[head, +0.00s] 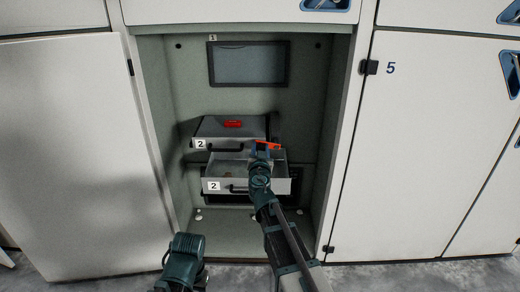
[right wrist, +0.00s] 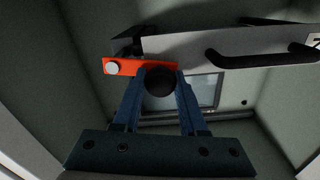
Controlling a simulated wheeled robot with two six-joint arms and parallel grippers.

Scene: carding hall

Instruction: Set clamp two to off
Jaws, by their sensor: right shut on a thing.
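An orange lever (head: 268,145) sits at the right side of the upper grey unit (head: 222,130) labelled 2, inside the open cabinet. I take it to be the clamp's handle. In the right wrist view the orange lever (right wrist: 121,66) lies about level, with a pale round pivot at its left end and a black knob (right wrist: 160,82) at the other. My right gripper (head: 262,152) is shut on that knob, its blue fingers on either side (right wrist: 160,90). My left arm's end (head: 184,264) is low in front of the cabinet; its fingers cannot be made out.
Below the upper unit, an open drawer (head: 275,187), also labelled 2, sticks out under my right arm. A red piece (head: 232,124) lies on the upper unit. A dark screen (head: 248,64) is on the back wall. A white door (head: 80,160) stands left; door 5 (head: 420,150) is shut.

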